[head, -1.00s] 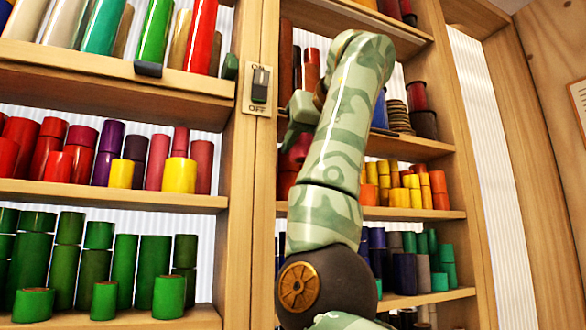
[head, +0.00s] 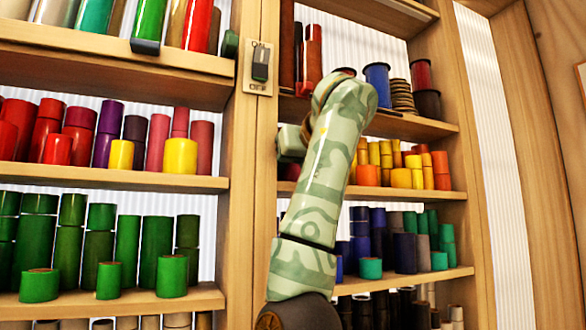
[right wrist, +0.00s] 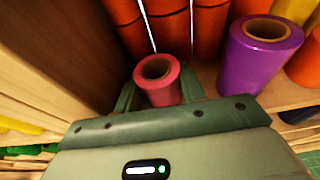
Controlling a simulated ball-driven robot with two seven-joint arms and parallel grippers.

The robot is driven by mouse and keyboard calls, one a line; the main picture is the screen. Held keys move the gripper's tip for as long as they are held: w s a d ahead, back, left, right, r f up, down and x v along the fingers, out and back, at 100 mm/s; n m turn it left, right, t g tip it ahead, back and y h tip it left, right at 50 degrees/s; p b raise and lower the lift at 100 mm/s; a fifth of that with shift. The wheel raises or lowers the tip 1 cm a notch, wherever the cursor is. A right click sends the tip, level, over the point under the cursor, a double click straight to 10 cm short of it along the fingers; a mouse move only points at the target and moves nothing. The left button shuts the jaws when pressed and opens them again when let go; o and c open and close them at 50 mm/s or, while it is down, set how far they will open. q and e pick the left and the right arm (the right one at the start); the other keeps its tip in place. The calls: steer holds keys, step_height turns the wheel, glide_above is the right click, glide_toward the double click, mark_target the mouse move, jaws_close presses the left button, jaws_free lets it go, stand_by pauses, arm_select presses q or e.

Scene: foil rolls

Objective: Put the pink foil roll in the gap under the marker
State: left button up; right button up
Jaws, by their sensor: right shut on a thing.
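The pink foil roll (right wrist: 163,88) shows in the right wrist view, upright, between the two fingers of my right gripper (right wrist: 158,94), which is shut on it. In the head view the right gripper (head: 291,143) is partly hidden behind my own arm, in front of the right-hand shelves, and the pink roll cannot be made out in it. A small dark tab (head: 146,46), perhaps the marker, sits on the front edge of the upper left shelf, below a green roll. I cannot clearly make out a gap beneath it. My left gripper is not in view.
A purple roll (right wrist: 262,50) stands right of the held roll, with orange rolls (right wrist: 165,25) behind. A wooden post (head: 255,180) with an on/off switch (head: 260,68) divides the shelves. The middle left shelf (head: 90,178) holds several red, purple, pink and yellow rolls.

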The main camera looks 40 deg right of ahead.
steer(key=shift+s+a+f, duration=0.1)
steer(key=shift+s, duration=0.1)
steer(key=o, duration=0.8)
steer(key=shift+w, duration=0.1)
steer(key=b+v, duration=0.5)
steer(key=v, duration=0.7)
